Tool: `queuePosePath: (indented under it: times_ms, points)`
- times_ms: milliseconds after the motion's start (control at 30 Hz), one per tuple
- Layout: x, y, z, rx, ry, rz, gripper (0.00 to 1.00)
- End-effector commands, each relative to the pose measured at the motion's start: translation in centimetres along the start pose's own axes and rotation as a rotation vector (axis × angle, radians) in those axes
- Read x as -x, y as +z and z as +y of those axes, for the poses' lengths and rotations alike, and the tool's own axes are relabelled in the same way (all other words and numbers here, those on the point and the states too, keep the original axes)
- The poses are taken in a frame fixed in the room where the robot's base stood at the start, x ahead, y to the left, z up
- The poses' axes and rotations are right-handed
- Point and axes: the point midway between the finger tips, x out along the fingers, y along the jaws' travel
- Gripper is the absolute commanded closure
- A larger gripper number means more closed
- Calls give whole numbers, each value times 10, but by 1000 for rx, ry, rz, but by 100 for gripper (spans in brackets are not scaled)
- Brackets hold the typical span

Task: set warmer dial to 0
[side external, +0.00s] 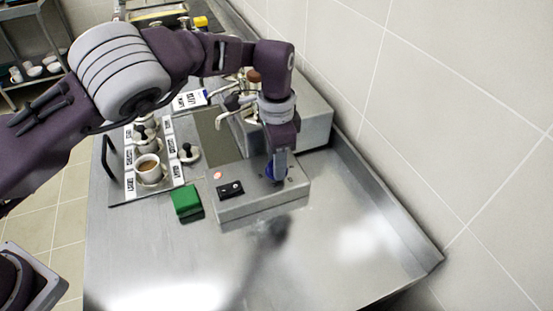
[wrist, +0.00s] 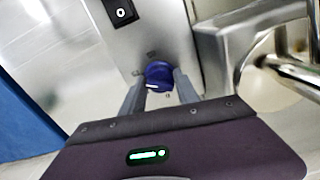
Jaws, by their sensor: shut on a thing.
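The warmer (side external: 262,200) is a low metal box on the steel counter. Its blue dial (wrist: 158,75) shows in the wrist view between my two fingers, with a pale pointer mark on it. In the side view the dial (side external: 272,170) is partly hidden by my gripper (side external: 278,172), which points down onto it. My gripper also shows in the wrist view (wrist: 157,85), with one finger on each side of the dial, shut on it. The dial's scale marks are too small to read.
A black switch (side external: 230,190) and a red-orange light (side external: 217,175) sit on the warmer's top. A green block (side external: 187,202) stands left of it. Cups on a labelled tray (side external: 150,170) are farther left. A metal machine (side external: 315,120) stands behind. The counter's front right is clear.

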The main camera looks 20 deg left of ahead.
Motion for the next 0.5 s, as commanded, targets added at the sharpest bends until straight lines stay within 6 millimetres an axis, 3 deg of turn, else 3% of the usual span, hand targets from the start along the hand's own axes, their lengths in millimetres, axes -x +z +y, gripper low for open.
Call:
queuePosePath:
  times_ms: [267, 500]
  points:
    - [0, 0, 0, 32, 1, 0, 100]
    - [1, 0, 0, 170, 1, 1, 100]
